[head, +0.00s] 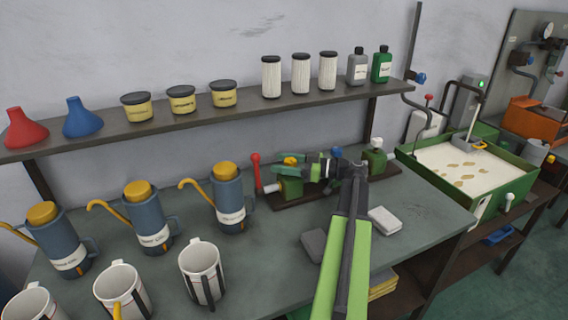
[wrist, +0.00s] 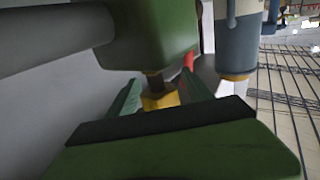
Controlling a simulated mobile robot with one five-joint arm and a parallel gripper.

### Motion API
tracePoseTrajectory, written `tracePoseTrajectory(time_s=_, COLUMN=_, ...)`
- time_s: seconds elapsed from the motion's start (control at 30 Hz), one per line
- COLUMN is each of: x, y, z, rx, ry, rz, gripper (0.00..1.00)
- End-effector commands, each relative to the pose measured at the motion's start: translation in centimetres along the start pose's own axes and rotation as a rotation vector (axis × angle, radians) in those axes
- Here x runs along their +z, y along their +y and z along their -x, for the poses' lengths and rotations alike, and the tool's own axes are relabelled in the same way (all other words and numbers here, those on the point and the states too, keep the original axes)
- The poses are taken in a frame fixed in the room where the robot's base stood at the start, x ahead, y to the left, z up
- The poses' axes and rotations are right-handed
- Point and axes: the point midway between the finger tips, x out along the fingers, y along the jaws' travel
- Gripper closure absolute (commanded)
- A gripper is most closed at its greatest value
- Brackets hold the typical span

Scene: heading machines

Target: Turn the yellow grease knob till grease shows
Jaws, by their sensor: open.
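The yellow grease knob (head: 290,160) sits on a green fitting on a dark base at the back of the bench. It shows in the wrist view (wrist: 160,98) as a faceted yellow piece on a short dark stem under a green block (wrist: 150,40). My gripper (head: 296,165) reaches in from the right at the knob. In the wrist view my green fingers (wrist: 163,95) are open, one on each side of the knob. I cannot tell whether they touch it. I see no grease; the fitting is partly hidden by my gripper.
A red-handled lever (head: 255,170) stands just left of the fitting. A blue pump can (head: 229,200) is farther left. A shelf (head: 200,118) with jars and filters runs above. A grey block (head: 314,244) and white cloth (head: 384,220) lie in front. The bench front right is clear.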

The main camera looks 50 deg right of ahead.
Motion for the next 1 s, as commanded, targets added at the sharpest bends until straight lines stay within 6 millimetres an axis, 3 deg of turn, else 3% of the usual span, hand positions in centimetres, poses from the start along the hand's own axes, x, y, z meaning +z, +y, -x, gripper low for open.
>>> tracePoseTrajectory(time_s=0.13, x=0.0, y=0.0, z=0.04, rx=0.0, ry=0.0, rz=0.0, gripper=0.42)
tracePoseTrajectory(time_s=0.57, x=0.01, y=-0.02, z=0.1, rx=-0.001, ry=0.0, rz=0.0, gripper=0.98)
tracePoseTrajectory(time_s=0.73, x=0.03, y=-0.25, z=0.07, rx=0.031, ry=-0.001, rz=0.0, gripper=1.0)
tracePoseTrajectory(time_s=1.0, x=0.04, y=0.17, z=0.14, rx=0.234, ry=-0.001, rz=0.0, gripper=1.0)
